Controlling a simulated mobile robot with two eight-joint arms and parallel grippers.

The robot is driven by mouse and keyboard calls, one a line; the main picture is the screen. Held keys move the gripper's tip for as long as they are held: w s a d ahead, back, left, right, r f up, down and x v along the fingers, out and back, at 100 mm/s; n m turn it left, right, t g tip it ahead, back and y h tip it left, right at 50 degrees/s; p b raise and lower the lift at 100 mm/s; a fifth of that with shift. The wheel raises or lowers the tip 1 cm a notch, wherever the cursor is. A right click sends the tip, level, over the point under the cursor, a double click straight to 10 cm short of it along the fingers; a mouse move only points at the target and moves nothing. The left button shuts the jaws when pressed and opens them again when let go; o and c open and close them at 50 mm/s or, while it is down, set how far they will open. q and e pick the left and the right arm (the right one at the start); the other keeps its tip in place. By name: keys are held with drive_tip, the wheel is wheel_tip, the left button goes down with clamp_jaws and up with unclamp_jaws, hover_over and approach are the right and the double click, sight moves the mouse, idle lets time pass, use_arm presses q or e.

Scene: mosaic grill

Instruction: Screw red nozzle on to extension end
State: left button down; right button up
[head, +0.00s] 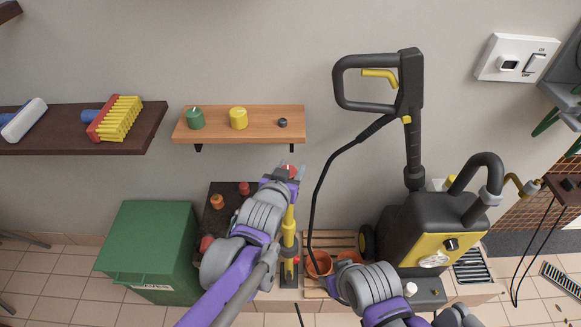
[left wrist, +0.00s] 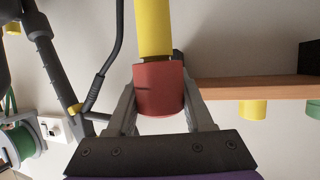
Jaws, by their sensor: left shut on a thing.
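My left gripper (head: 290,173) is shut on the red nozzle (left wrist: 159,90), which sits between its fingers in the left wrist view. The yellow extension (head: 289,232) stands upright below the gripper in the head view. In the left wrist view the extension's end (left wrist: 153,28) lines up with the red nozzle and appears to meet it. I cannot tell whether the threads are engaged. My right arm enters at the bottom right of the head view. Its fingertips do not show clearly near the terracotta pots.
A wooden shelf (head: 245,113) holds a green nozzle (head: 195,118), a yellow nozzle (head: 238,118) and a small black one (head: 283,123). The pressure washer (head: 435,235) stands at the right with its hose (head: 322,190) near the extension. A green bin (head: 150,250) stands at the left.

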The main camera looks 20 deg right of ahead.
use_arm(q)
drive_tip(key=shift+f, duration=0.15)
drive_tip(key=shift+c, duration=1)
unclamp_jaws()
drive_tip(key=p+v, duration=0.1)
drive_tip(key=v, duration=1)
drive_tip(key=shift+p, duration=0.35)
